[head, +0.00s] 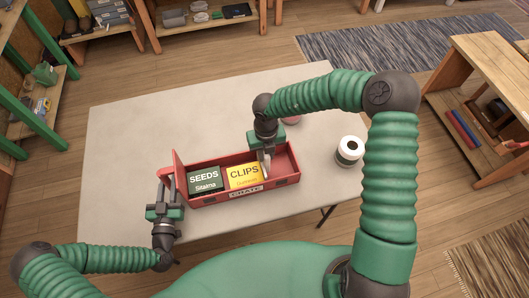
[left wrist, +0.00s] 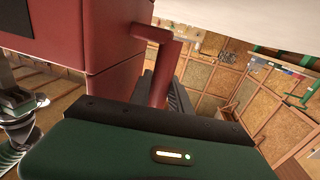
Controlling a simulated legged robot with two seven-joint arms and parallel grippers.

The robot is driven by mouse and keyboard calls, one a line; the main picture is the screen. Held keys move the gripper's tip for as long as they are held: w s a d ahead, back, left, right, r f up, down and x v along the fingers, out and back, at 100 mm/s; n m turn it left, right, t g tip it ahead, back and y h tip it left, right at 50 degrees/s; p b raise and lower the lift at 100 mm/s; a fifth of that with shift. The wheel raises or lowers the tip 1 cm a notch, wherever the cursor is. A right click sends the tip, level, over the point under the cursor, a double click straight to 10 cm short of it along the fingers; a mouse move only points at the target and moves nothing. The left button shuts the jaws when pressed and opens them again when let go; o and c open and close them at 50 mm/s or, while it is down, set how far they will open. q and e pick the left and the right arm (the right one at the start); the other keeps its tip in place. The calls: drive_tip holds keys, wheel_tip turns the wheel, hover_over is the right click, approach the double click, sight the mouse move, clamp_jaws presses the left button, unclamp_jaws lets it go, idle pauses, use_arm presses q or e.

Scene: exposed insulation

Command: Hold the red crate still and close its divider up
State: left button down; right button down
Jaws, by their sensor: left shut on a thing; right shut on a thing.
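The red crate (head: 245,197), labelled CRATE, stands on the pale table. A dark green SEEDS box (head: 204,179) and a yellow CLIPS box (head: 244,174) sit side by side in its left and middle. The right end of the crate is empty. My left gripper (head: 165,186) is shut on the handle at the crate's left end. The left wrist view shows the red handle (left wrist: 160,62) and the crate wall (left wrist: 75,35).
A small reddish round thing (head: 291,120) is behind the right arm. The table (head: 125,125) is clear to the left and behind. Wooden shelves stand around the room.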

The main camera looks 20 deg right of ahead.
drive_tip(key=c, duration=1.3)
unclamp_jaws()
drive_tip(key=shift+a, duration=0.1)
wheel_tip(320, 180, up, 12)
drive_tip(key=shift+f, duration=0.1)
